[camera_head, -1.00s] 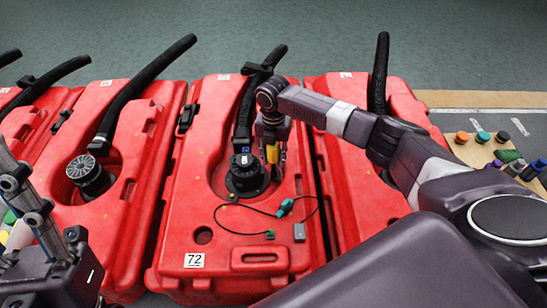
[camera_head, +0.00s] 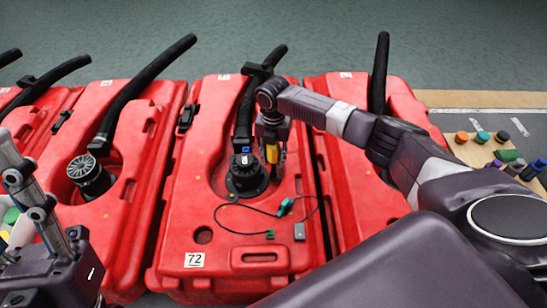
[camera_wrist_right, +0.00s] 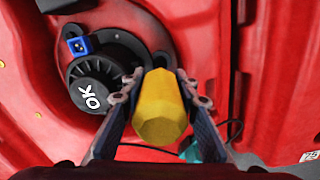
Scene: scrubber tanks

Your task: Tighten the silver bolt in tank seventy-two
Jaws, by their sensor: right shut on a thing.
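Tank seventy-two (camera_head: 186,215) is the red tank in the middle of the head view, with a "72" label (camera_head: 194,260) at its front. Its black cap (camera_head: 243,177) sits in a recess; in the right wrist view the cap (camera_wrist_right: 94,84) reads "OK". My right gripper (camera_head: 273,158) is over this recess, just right of the cap. It is shut on a yellow faceted handle (camera_wrist_right: 160,112), seen end-on in the wrist view. I cannot make out the silver bolt. My left gripper (camera_head: 40,215) shows only in part at the left edge; its jaw state is unclear.
A black hose (camera_head: 250,100) runs back from the cap. Neighbouring red tanks stand close on both sides. Several coloured caps lie on a board (camera_head: 480,155) at right.

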